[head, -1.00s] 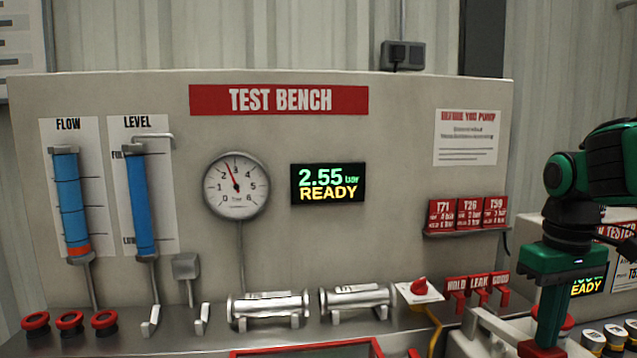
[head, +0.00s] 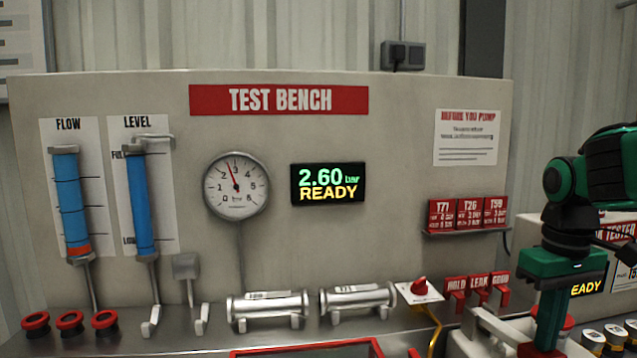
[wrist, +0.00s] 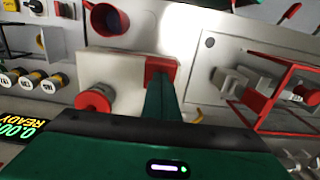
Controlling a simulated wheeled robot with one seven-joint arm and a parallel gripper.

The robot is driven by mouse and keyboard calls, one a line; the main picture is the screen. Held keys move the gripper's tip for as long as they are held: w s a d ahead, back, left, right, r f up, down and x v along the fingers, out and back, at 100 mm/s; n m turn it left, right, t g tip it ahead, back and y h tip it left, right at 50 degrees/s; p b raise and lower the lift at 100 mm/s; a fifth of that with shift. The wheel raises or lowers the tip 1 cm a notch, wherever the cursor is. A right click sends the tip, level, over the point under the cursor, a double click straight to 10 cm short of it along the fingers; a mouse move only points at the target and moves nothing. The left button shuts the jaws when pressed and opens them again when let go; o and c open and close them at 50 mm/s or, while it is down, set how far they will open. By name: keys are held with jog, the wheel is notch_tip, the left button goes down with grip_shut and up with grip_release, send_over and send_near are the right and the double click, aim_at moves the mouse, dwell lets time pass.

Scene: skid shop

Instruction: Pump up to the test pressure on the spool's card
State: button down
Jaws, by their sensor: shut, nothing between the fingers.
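The test bench display (head: 328,184) reads 2.60 bar and READY. The round gauge (head: 236,186) has its needle a little short of 3. Two silver spools (head: 268,308) (head: 357,298) lie on cradles on the bench. Small red cards (head: 469,213) marked T71, T26 and T59 stand on a ledge; their small print is too fine to read surely. My gripper (head: 540,350) is shut and points down at the lower right, by a pale block; the wrist view shows its red-tipped fingers (wrist: 160,70) over the edge of that block (wrist: 115,75). Contact below the tips is hidden.
A red knob (wrist: 93,100) stands beside the fingers. A red-framed rack (wrist: 285,85) is at the right of the wrist view. Red HOLD, LEAK and GOOD tags (head: 478,285) hang near my arm. A second tester (head: 588,285) stands at the right.

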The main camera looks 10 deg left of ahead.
jog(key=shift+f, duration=1.8)
jog(key=shift+r, duration=2.25)
notch_tip(320, 180, up, 7)
